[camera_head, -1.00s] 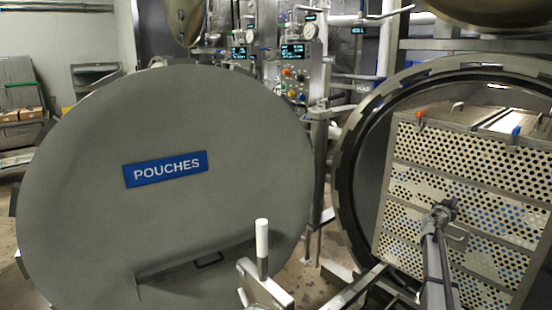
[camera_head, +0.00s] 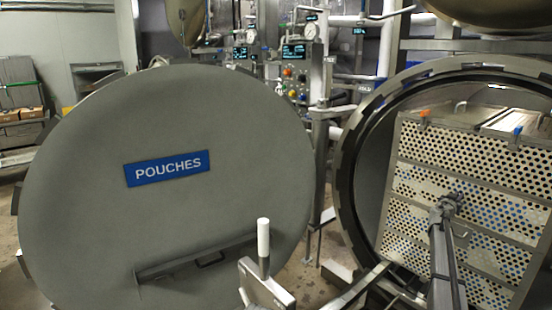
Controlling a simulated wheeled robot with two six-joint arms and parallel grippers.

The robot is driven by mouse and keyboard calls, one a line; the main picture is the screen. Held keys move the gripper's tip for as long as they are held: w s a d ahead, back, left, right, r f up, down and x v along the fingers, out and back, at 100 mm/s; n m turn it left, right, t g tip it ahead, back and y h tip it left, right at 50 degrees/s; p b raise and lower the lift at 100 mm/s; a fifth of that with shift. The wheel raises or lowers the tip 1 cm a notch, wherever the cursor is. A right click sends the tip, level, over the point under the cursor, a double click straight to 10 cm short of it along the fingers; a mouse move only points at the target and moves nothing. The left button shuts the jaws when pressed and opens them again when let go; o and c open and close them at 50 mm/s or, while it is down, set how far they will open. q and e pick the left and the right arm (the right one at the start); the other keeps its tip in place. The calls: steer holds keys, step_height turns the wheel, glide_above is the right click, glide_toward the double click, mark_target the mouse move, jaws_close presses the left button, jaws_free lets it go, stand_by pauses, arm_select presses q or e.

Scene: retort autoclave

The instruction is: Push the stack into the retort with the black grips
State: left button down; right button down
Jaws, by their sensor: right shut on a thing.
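The stack (camera_head: 425,180) of perforated metal trays stands in the round mouth of the retort (camera_head: 352,190) at the right. Orange and blue clips show on its top edge. My right gripper (camera_head: 453,198) is at the stack's front face, shut on what looks like a grip there; the fingers hide most of it. My left gripper is not in view.
The round grey door (camera_head: 100,235) with a blue POUCHES sign (camera_head: 166,168) fills the left half, swung open. A white-topped lever (camera_head: 263,238) stands low between door and retort. Gauges and a control panel (camera_head: 295,75) are behind. Rails (camera_head: 355,288) lie below the mouth.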

steer(key=v, duration=0.6)
steer(key=shift+s+a, duration=0.2)
steer(key=shift+s, duration=0.2)
stand_by(0.6)
steer(key=s+a+f+n+g+y+p, duration=0.25)
steer(key=s+a, duration=0.45)
steer(key=a, duration=0.6)
steer(key=s+a+f+n+g+y+p, duration=0.15)
steer(key=s+a+f, duration=0.4)
steer(key=a, duration=0.75)
steer(key=s+a+f+n+g+y+p, duration=0.1)
steer(key=s+a+f+g+y, duration=0.1)
steer(key=s+a, duration=0.85)
steer(key=s+a+f+n+g+y+p, duration=0.1)
steer(key=s+a+f+n+g+y, duration=0.1)
steer(key=s+a, duration=1)
steer(key=s+a+f+n+g+y+p, duration=0.1)
steer(key=s+a+n+g+y, duration=0.3)
steer(key=s+a, duration=0.8)
steer(key=f+n, duration=0.1)
steer(key=n, duration=0.1)
steer(key=shift+s+a+n+p, duration=0.3)
steer(key=shift+s+n+p, duration=0.1)
